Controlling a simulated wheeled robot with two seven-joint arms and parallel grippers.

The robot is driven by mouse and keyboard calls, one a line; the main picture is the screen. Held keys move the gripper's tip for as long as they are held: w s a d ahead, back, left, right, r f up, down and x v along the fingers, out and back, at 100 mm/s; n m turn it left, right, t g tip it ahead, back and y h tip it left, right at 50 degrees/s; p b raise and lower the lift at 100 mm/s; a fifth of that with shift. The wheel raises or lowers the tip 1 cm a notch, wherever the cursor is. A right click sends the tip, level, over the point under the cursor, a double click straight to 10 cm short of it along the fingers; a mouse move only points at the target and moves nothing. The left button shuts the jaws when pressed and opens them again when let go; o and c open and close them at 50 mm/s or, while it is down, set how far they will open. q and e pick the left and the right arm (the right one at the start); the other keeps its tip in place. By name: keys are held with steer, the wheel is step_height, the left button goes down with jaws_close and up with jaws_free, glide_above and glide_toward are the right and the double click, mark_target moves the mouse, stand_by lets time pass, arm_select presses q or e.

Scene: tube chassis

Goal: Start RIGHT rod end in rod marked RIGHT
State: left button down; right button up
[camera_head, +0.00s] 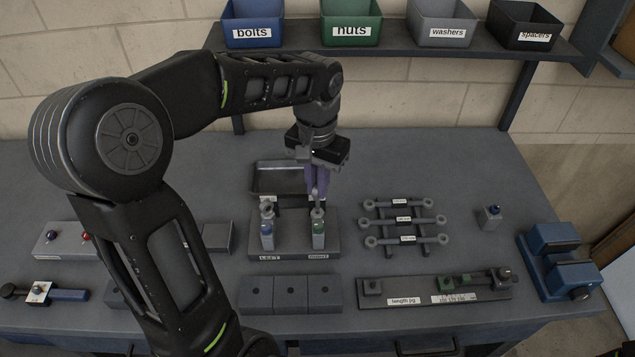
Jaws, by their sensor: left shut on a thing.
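A grey stand (292,251) in the middle of the bench has two upright posts, with labels on its front that appear to read LEFT and RIGHT. The right post (318,240) has a green band, and the left post (267,241) has a blue band with a ring-like rod end (267,209) on top. My left gripper (318,194) points down over the right post. Its fingers are shut on a small grey rod end (317,211), held at the post's top. I cannot tell whether its thread is in the post. My right gripper is not in view.
A dark tray (280,178) lies behind the stand. A rack of linked rods (404,220) is to the right, and a length jig (435,291) lies in front of it. A blue vise (560,262) stands far right. Grey blocks (291,292) sit in front of the stand.

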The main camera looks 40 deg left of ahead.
arm_select(q)
steer(key=shift+f+b, duration=1.35)
steer(key=shift+f, duration=0.45)
steer(key=shift+f, duration=0.15)
steer(key=c, duration=1.4)
jaws_free()
steer(key=shift+r, duration=0.45)
step_height(320, 180, up, 7)
steer(key=shift+r+b, duration=0.1)
steer(key=shift+b, duration=0.3)
